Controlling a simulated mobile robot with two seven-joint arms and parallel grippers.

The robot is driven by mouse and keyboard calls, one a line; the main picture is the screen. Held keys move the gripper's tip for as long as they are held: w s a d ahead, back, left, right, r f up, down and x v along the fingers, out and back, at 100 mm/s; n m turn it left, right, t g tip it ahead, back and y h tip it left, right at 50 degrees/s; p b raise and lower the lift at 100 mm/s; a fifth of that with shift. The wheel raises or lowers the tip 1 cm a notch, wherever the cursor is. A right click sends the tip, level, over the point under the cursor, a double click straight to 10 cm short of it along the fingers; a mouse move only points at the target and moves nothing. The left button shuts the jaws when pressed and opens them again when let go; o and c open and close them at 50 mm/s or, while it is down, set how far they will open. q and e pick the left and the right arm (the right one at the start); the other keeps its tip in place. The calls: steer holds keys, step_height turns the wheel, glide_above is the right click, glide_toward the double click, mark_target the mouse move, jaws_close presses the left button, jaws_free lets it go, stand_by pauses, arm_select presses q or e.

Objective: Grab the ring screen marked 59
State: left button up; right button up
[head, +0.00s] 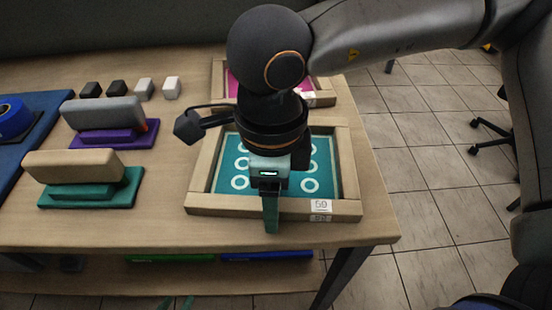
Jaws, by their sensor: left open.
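The ring screen marked 59 (350,165) is a wooden frame around a teal sheet with pale rings. It lies on the table near its right front corner. A white label (321,205) reading 59 is on its front rail. My left gripper (271,225) points down at the front rail and is open. Its green finger overlaps the rail in the picture; whether it touches the rail cannot be told. The wrist hides the middle of the screen.
A second wooden frame with a pink sheet (320,84) lies behind. At left are a beige-topped block on a green base (75,165), a grey-topped one on purple (104,112), several small blocks (144,89) and a blue tray (25,150). Bare tabletop lies in front.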

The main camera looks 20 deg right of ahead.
jaws_close()
stand_by(0.3)
stand_by(0.3)
